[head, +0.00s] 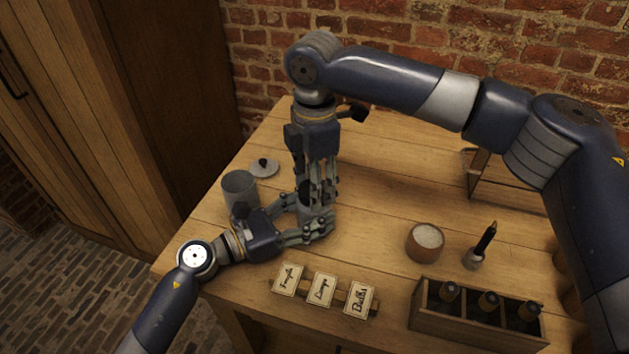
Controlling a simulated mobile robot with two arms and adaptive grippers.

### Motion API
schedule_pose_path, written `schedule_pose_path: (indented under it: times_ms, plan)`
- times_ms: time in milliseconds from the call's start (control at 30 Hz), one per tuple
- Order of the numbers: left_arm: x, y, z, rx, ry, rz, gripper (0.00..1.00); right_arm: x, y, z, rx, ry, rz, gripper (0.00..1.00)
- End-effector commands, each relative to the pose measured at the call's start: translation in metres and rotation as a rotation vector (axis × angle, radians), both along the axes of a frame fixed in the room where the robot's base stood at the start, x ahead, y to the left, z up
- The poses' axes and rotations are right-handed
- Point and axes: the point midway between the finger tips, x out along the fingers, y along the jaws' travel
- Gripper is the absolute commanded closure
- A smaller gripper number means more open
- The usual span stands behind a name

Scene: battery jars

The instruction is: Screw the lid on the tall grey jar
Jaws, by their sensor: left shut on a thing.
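My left gripper (318,222) reaches in from the left, low over the table, and is shut on a grey jar (308,214). Only a small part of this jar shows between the fingers. My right gripper (323,198) points straight down from above, its fingertips at the top of the held jar. Its fingers hide the jar's top, so I cannot tell whether a lid is there or whether they grip it. Another grey jar (240,190) stands open and upright to the left, partly behind my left gripper. A grey lid (263,168) with a dark knob lies behind it.
Label cards (322,289) stand at the front edge. A wooden bowl (425,242) of white powder and a brush in a holder (474,258) are to the right. A divided wooden crate (460,325) with dark-topped bottles is front right. A wooden frame (480,178) stands back right.

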Motion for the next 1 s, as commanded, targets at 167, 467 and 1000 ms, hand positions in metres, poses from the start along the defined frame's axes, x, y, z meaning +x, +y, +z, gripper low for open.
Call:
schedule_pose_path:
  times_ms: [167, 467, 1000]
  plan:
    - [0.0, -0.0002, 0.001, -0.001, -0.002, 0.0, 1.0, -0.0009, 0.0009, -0.0011, 0.003, 0.004, -0.235, 0.81]
    - [-0.0002, -0.0003, 0.0011, -0.001, -0.002, -0.001, 1.0, -0.0011, 0.0012, -0.0013, 0.003, 0.005, -0.722, 0.81]
    - [-0.0001, -0.0004, 0.0012, -0.001, -0.002, -0.001, 1.0, -0.0003, 0.0007, -0.0006, 0.003, 0.002, -0.945, 0.32]
